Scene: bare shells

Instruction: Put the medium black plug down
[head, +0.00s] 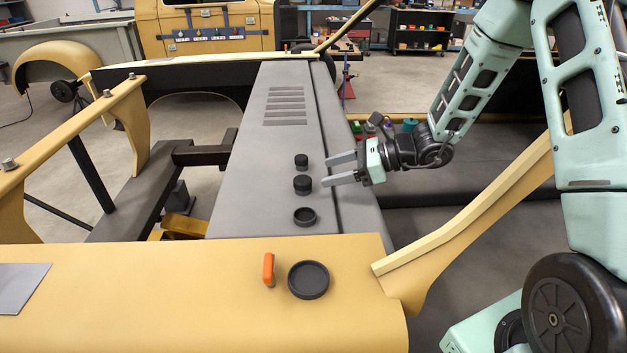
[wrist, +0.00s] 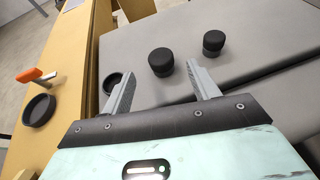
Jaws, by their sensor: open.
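The black plug that looks medium-sized (head: 302,185) stands upright on the grey panel (head: 285,95). In the wrist view this plug (wrist: 161,63) is just beyond the fingertips, in line with the gap between them. A smaller black plug (head: 301,161) stands behind it, and it shows to the right in the wrist view (wrist: 213,42). My gripper (head: 326,170) is open and empty, right of the two plugs, its fingers pointing left. Both fingers also show in the wrist view (wrist: 159,85). The gripper looks clear of the plugs.
A low black cup-like ring (head: 305,217) sits nearer on the panel. A yellow rail (head: 480,215) slopes up at right. The panel's slotted far part is clear.

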